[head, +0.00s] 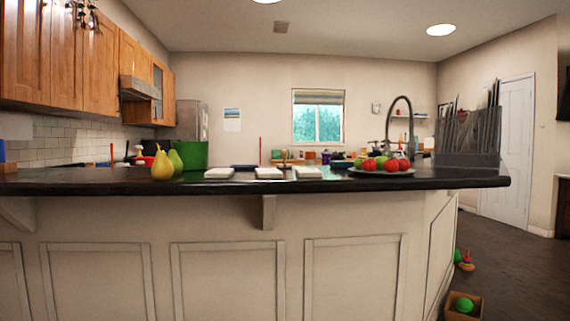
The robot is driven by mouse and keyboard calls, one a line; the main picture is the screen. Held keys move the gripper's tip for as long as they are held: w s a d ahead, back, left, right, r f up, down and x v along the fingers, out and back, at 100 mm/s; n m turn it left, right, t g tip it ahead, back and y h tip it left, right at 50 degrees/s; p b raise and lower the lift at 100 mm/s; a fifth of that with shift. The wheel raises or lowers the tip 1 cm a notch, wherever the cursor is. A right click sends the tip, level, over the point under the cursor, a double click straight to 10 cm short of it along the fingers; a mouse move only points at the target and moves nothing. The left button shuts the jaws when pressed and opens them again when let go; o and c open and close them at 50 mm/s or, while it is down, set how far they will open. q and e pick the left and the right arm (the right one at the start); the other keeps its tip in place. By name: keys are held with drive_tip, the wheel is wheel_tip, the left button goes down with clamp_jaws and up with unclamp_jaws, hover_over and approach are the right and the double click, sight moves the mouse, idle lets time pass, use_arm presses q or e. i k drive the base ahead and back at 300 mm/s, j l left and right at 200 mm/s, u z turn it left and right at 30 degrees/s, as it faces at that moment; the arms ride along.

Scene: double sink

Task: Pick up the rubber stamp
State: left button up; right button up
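I cannot make out a rubber stamp for certain in the head view. A dark kitchen counter (330,184) runs across the middle with many objects on it. A small brown item (284,157) stands behind the white blocks near the middle, too small to identify. Neither of my grippers is in view.
On the counter are a yellow pear (162,166), a green pot (194,154), white blocks (268,173), a plate of red fruit (382,172) and a dark rack (468,140). A box with a green ball (464,305) sits on the floor at right.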

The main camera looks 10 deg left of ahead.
sight(284, 152)
drive_tip(key=i+l+u, duration=0.1)
drive_tip(key=i+u, duration=0.25)
drive_tip(key=i+l+u, duration=0.5)
drive_tip(key=u, duration=0.2)
drive_tip(key=i+j+z, duration=0.25)
drive_tip(key=i+j, duration=0.15)
drive_tip(key=i+j+z, duration=0.25)
drive_tip(key=j, duration=0.3)
drive_tip(key=i+j+z, duration=0.1)
drive_tip(key=j+z, duration=0.4)
drive_tip(key=j, duration=0.2)
drive_tip(key=l+u, duration=0.15)
drive_tip(key=u, duration=0.25)
drive_tip(key=i+l+u, duration=0.1)
drive_tip(key=u, duration=0.25)
drive_tip(key=l+u, duration=0.2)
drive_tip(key=u, duration=0.2)
drive_tip(key=l+u, duration=0.2)
drive_tip(key=u, duration=0.15)
